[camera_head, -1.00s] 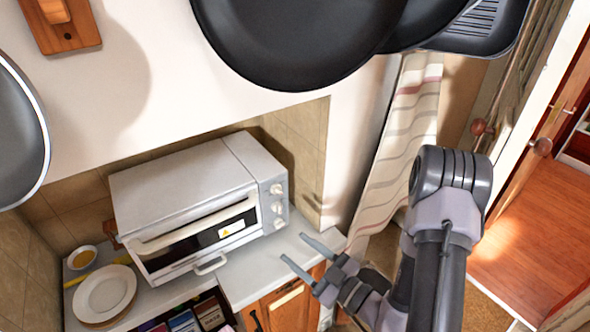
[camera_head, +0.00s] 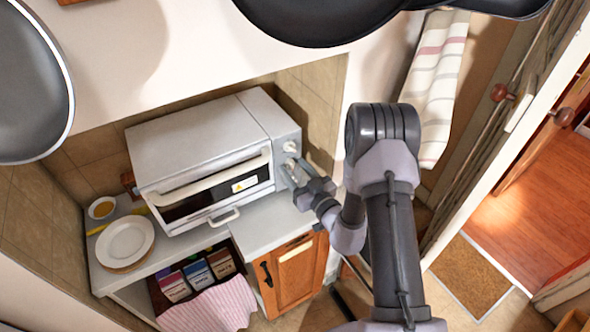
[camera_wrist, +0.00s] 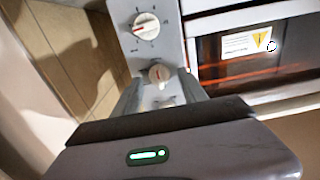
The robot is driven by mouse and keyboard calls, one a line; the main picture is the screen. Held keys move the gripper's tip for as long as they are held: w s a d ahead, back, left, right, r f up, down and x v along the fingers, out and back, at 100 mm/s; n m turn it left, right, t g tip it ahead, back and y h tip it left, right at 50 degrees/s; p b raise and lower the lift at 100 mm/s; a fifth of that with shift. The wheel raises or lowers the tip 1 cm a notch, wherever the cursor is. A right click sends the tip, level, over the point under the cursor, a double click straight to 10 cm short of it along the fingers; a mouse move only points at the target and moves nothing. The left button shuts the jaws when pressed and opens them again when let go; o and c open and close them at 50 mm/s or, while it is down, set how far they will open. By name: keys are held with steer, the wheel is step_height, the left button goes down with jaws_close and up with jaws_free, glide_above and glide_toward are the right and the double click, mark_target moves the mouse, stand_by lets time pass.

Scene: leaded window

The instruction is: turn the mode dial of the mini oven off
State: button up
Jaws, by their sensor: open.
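The white mini oven (camera_head: 200,140) stands on the counter, its control panel at the right end of its front. In the head view an upper dial (camera_head: 290,147) shows and the lower panel is partly behind my gripper (camera_head: 298,168). In the wrist view one dial (camera_wrist: 147,24) has a roughly level red mark. Another dial (camera_wrist: 158,73), with a roughly upright red mark, lies between the fingertips of my gripper (camera_wrist: 160,88). The jaws are open around it; I cannot tell whether they touch it. I cannot tell which dial sets the mode.
The oven door handle (camera_head: 215,173) and warning label (camera_head: 245,184) are left of the panel. A tiled wall (camera_head: 312,100) is close on the right. Plates (camera_head: 126,240) and a small bowl (camera_head: 102,208) stand left. Dark pans (camera_head: 315,18) hang above.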

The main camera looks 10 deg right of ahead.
steer(key=shift+c, duration=0.4)
jaws_close()
